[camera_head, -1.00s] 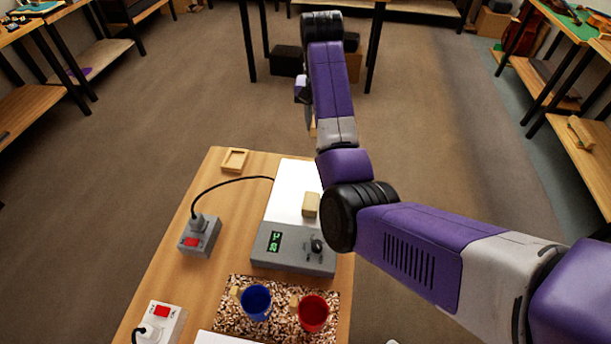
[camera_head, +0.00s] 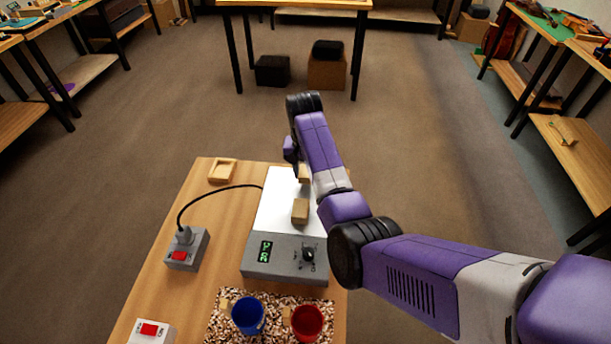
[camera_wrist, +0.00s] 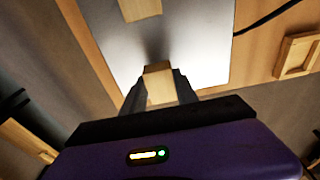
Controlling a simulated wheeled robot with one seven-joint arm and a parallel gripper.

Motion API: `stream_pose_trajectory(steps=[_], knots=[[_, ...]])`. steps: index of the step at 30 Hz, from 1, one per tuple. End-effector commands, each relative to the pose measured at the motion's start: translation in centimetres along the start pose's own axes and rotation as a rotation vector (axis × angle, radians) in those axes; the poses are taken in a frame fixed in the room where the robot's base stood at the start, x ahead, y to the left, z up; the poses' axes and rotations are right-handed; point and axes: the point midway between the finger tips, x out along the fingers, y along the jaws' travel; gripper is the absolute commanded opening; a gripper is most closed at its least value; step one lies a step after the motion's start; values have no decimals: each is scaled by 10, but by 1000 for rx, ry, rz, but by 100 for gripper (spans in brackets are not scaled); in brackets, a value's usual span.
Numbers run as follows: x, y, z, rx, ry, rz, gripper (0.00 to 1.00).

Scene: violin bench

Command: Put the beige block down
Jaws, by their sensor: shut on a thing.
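My gripper (camera_wrist: 160,86) is shut on a beige block (camera_wrist: 161,80), one finger on each side of it. In the head view the held block (camera_head: 303,174) shows beside my wrist, over the far part of the white plate (camera_head: 275,205); the arm partly hides it. A dark shadow lies on the plate by the block in the wrist view, and I cannot tell whether the block touches the plate. A second beige block (camera_head: 300,211) stands on the plate nearer the device's grey control panel (camera_head: 285,258); it also shows at the top of the wrist view (camera_wrist: 138,8).
A small wooden tray (camera_head: 222,171) lies at the bench's far left corner. A grey switch box (camera_head: 187,249) with a cable stands left of the device. A blue cup (camera_head: 248,315) and a red cup (camera_head: 307,323) stand on a speckled mat in front. Bare wood lies left of the plate.

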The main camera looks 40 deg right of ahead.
Motion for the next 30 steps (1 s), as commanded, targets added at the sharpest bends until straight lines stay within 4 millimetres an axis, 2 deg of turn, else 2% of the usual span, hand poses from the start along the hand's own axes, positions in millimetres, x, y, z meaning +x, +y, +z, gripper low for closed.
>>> stream_pose_trajectory(steps=[3, 6, 17, 18, 20, 30], knots=[[16, 0, 2, 0, -2, 1, 0], [22, 0, 3, 0, 0, 0, 0], [25, 0, 3, 0, 0, 0, 0], [24, 0, 3, 0, 0, 0, 43], [24, 0, 3, 0, 0, 0, 55], [22, 0, 3, 0, 0, 0, 57]])
